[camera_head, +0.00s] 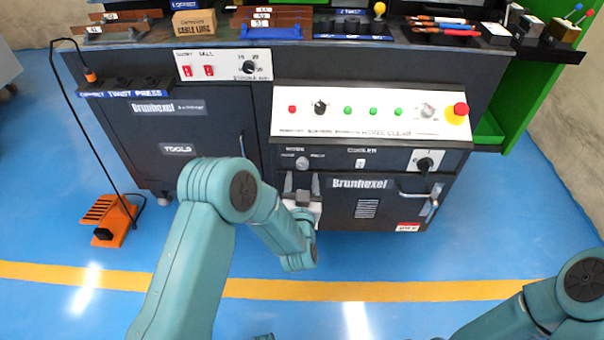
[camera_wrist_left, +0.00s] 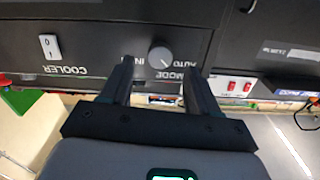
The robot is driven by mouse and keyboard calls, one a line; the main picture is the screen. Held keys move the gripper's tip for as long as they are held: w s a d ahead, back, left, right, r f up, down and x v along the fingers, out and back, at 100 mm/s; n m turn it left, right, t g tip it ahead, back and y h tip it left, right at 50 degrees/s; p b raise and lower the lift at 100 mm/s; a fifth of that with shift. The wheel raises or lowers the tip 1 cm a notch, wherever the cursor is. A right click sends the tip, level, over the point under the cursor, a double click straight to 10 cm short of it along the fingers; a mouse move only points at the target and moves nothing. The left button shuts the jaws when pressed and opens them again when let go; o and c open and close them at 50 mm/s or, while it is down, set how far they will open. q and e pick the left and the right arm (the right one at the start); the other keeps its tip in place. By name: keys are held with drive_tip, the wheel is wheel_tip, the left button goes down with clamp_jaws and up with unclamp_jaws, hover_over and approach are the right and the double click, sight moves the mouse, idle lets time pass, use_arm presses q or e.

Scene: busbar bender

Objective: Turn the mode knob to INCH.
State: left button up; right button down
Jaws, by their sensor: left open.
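The mode knob (camera_head: 302,163) is a small round grey knob on the dark front panel, below the white control panel. In the left wrist view the knob (camera_wrist_left: 160,57) appears upside down with its MODE, AUTO and partly hidden INCH lettering. I cannot clearly tell which way its pointer faces. My left gripper (camera_head: 302,184) is just below the knob in the head view. In the wrist view my left gripper (camera_wrist_left: 158,70) is open and empty, with one finger on each side of the knob. I cannot tell whether they touch it. My right gripper is out of view.
A white cooler switch (camera_head: 360,163) is right of the knob, and a black rotary switch (camera_head: 425,164) is farther right. The white panel (camera_head: 370,113) above carries buttons and a red emergency stop (camera_head: 457,113). A door handle (camera_head: 432,203) sticks out at lower right.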

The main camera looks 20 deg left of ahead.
sight(302, 167)
use_arm(q)
drive_tip(key=shift+b+x, duration=0.3)
drive_tip(key=shift+x, duration=1.75)
drive_tip(key=c, duration=1)
drive_tip(key=shift+c, duration=0.2)
